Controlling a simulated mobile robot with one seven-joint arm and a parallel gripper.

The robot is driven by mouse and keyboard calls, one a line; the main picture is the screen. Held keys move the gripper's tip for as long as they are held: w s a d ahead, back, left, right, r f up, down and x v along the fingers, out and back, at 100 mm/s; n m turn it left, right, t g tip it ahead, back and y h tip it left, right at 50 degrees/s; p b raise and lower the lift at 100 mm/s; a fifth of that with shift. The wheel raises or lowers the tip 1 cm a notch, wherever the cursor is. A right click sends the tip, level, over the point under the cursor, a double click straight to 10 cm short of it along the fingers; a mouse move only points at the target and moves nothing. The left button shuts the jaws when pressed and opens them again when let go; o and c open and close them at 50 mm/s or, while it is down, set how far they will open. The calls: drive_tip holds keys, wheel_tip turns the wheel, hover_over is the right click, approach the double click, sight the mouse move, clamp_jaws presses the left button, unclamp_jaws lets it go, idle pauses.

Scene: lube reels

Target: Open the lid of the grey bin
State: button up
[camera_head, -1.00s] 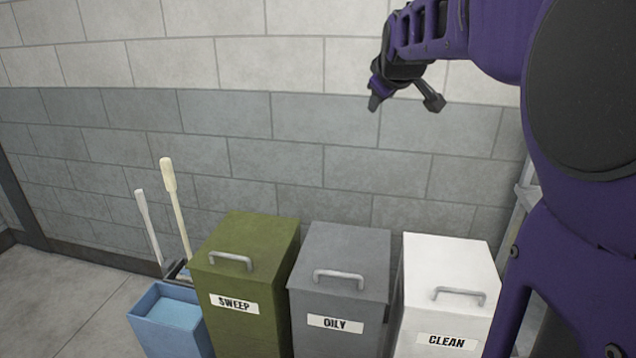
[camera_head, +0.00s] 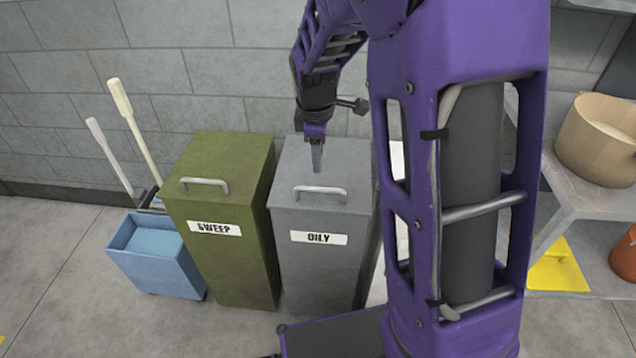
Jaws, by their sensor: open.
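The grey bin (camera_head: 318,272) stands upright on the floor with a label reading OILY. Its grey lid (camera_head: 345,172) is shut, and a light metal bar handle (camera_head: 320,190) sits near the lid's front edge. My gripper (camera_head: 316,168) points down over the lid, just behind the handle as seen here. Only one finger shows clearly, and the gripper holds nothing that I can see. I cannot tell how far the fingertips are above the lid.
A green SWEEP bin (camera_head: 235,262) stands close on the left, with a blue bucket (camera_head: 155,262) beyond it. My arm mostly hides the white bin (camera_head: 397,160) on the right. A shelf at right holds a tan pot (camera_head: 600,132).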

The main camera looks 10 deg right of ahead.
sight(319, 188)
drive_tip(key=f, duration=0.3)
drive_tip(key=w+f+b, duration=0.1)
drive_tip(key=f, duration=0.3)
drive_tip(key=w+f, duration=0.1)
drive_tip(key=f, duration=0.3)
drive_tip(key=shift+w+d+f+b, duration=0.15)
drive_tip(key=shift+d+f+b, duration=0.1)
drive_tip(key=shift+d+b, duration=0.1)
drive_tip(key=shift+c, duration=0.4)
clamp_jaws()
drive_tip(key=shift+r, duration=0.1)
idle(0.3)
